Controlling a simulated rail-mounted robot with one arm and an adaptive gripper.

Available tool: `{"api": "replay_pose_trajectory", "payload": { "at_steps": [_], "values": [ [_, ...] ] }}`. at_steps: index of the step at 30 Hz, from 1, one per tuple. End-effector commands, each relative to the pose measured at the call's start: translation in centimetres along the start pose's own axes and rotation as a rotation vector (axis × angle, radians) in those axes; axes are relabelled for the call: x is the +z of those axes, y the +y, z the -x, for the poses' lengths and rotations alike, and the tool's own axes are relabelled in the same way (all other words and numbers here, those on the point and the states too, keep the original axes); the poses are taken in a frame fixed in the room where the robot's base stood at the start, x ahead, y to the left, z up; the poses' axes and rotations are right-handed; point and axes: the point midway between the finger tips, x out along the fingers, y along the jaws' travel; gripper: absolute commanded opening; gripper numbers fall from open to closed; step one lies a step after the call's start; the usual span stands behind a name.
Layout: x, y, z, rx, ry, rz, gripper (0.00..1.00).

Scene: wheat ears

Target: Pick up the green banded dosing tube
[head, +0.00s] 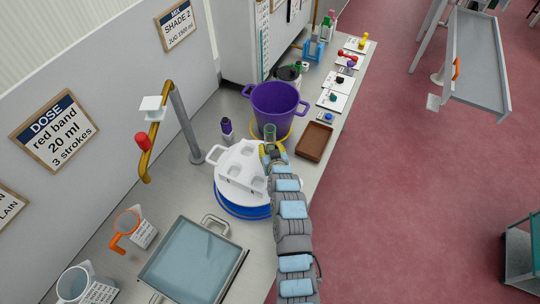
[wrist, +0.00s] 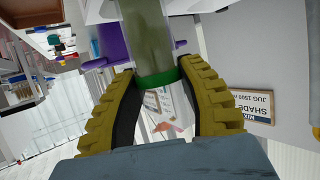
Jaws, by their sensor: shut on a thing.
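The green banded dosing tube (wrist: 160,78) is a clear tube with a dull greenish upper part and a bright green band, in the wrist view. My gripper (wrist: 165,92) has its two yellow ribbed fingers closed around the tube at and below the band. In the head view the tube (head: 270,131) shows small and upright above my gripper (head: 270,150), in front of the purple pot (head: 274,107). The tube seems to be above the white stand (head: 232,165) on its blue base; the exact gap cannot be told.
A purple-topped tube (head: 227,128) stands at the white stand's far left. A brown tray (head: 314,141) lies right of my gripper. A metal post (head: 185,125) with a yellow lever stands left.

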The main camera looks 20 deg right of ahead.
Motion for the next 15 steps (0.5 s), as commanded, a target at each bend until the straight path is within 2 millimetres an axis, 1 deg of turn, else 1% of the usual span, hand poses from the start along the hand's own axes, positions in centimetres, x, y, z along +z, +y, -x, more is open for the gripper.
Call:
{"api": "replay_pose_trajectory", "payload": {
  "at_steps": [9,15],
  "values": [
    [0.00,0.01,0.02,0.000,-0.001,0.000,0.00],
    [-0.48,0.00,0.18,-0.001,0.000,0.001,0.00]
  ]
}}
